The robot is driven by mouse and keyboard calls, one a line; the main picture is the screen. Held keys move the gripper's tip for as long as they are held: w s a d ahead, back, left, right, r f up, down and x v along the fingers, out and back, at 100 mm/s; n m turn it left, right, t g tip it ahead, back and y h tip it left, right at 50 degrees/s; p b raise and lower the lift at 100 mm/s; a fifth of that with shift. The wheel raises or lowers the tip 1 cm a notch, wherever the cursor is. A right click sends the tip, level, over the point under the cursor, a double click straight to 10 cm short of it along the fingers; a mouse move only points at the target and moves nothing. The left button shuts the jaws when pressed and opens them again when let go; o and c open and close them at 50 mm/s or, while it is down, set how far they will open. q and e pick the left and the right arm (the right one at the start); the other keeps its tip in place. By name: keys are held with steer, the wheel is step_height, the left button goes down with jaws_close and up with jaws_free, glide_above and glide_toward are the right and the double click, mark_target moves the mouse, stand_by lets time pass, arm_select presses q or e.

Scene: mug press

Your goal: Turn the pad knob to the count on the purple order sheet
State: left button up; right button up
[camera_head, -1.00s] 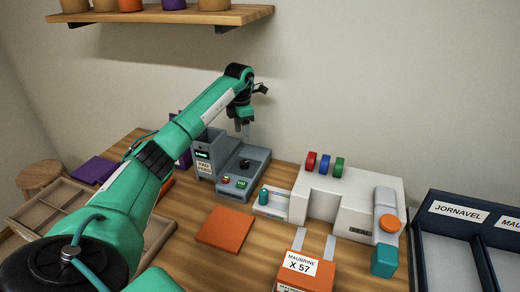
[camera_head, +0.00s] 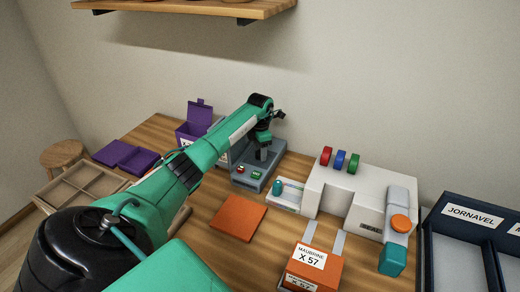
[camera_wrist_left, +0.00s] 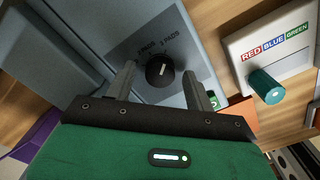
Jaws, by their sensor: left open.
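The black pad knob (camera_wrist_left: 160,71) shows in the left wrist view with a white pointer line, on the blue-grey pad machine (camera_wrist_left: 95,40). Pad-count labels are printed above it; "3 PADS" is the clearest. My left gripper (camera_wrist_left: 163,80) is open, with one finger on each side of the knob; I cannot tell if they touch it. In the head view my left gripper (camera_head: 262,154) is over the machine's top and hides the knob. I cannot make out a purple order sheet for certain; flat purple pieces (camera_head: 125,155) lie at the left. My right gripper is not in view.
A purple open-lidded box (camera_head: 199,112) stands behind my arm. A white machine (camera_head: 330,190) with red, blue and green tabs stands to the right. An orange pad (camera_head: 238,216) and an orange "MAUBRINE X 57" box (camera_head: 312,268) lie in front. Dark labelled bins (camera_head: 465,225) are at far right.

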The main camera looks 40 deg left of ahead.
arm_select(q)
steer(key=shift+f, duration=0.15)
steer(key=c, duration=1)
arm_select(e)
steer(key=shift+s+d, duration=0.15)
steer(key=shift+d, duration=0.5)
